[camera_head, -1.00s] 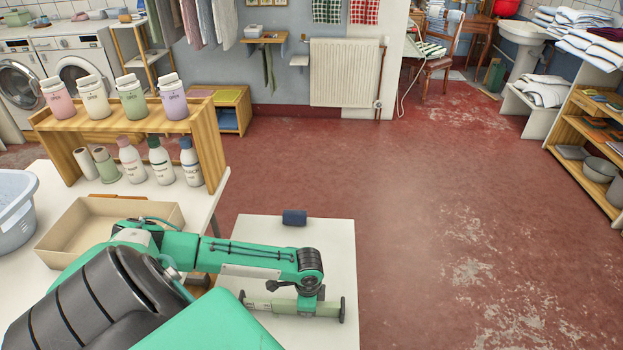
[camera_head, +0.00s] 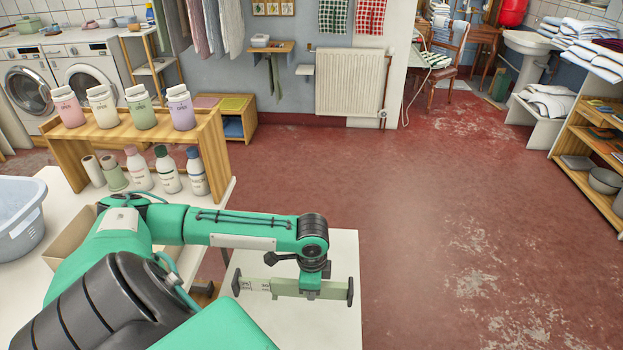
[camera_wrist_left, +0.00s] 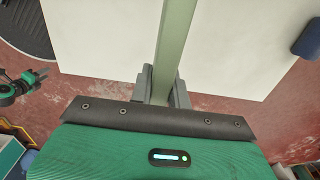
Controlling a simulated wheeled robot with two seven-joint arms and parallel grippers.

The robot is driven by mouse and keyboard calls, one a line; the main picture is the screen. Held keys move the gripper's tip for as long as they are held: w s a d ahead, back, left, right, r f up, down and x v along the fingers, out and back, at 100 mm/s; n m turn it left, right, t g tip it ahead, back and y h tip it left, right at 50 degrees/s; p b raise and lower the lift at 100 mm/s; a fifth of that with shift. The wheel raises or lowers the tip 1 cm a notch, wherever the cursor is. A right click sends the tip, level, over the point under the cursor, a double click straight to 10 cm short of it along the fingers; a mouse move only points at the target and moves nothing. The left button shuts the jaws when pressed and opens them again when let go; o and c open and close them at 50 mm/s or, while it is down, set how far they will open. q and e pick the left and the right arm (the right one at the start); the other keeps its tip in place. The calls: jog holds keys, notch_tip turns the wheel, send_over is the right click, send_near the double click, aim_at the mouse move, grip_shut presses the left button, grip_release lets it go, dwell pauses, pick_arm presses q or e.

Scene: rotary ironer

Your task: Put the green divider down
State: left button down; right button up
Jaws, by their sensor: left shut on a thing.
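The green divider (camera_head: 276,286) is a long, pale green bar with dark end caps. It lies roughly level, left to right, over the white table (camera_head: 338,326) in the head view. My left gripper (camera_head: 310,282) is shut on it, right of its middle, and hangs down from above. In the left wrist view the divider (camera_wrist_left: 178,40) runs up from between the grey fingers (camera_wrist_left: 162,86), with the white table top (camera_wrist_left: 110,40) behind it. Whether the divider touches the table I cannot tell.
A wooden rack (camera_head: 215,150) with bottles, a beige box (camera_head: 68,248) and a blue basin (camera_head: 20,228) stand at left. Red floor lies open right.

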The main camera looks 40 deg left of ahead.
pick_arm(q)
notch_tip(320, 180, up, 5)
jog(key=shift+r, duration=0.1)
pick_arm(e)
jog(key=shift+s+d+f, duration=0.25)
jog(key=shift+s+f, duration=0.15)
jog(key=shift+s, duration=0.2)
pick_arm(q)
jog(key=w+d+r+n+p, duration=0.4)
jog(key=d+r+n+p, duration=0.4)
jog(key=d+r, duration=0.7)
jog(key=shift+w+r+n+p, duration=0.2)
jog(key=shift+r+n+p, duration=0.25)
jog(key=shift+n, duration=0.55)
pick_arm(e)
jog(key=s+d+g, duration=0.1)
jog(key=s+d, duration=0.1)
jog(key=s, duration=1)
jog(key=shift+s+d+f, duration=0.3)
jog(key=shift+s, duration=0.05)
pick_arm(q)
jog(key=shift+f, duration=0.1)
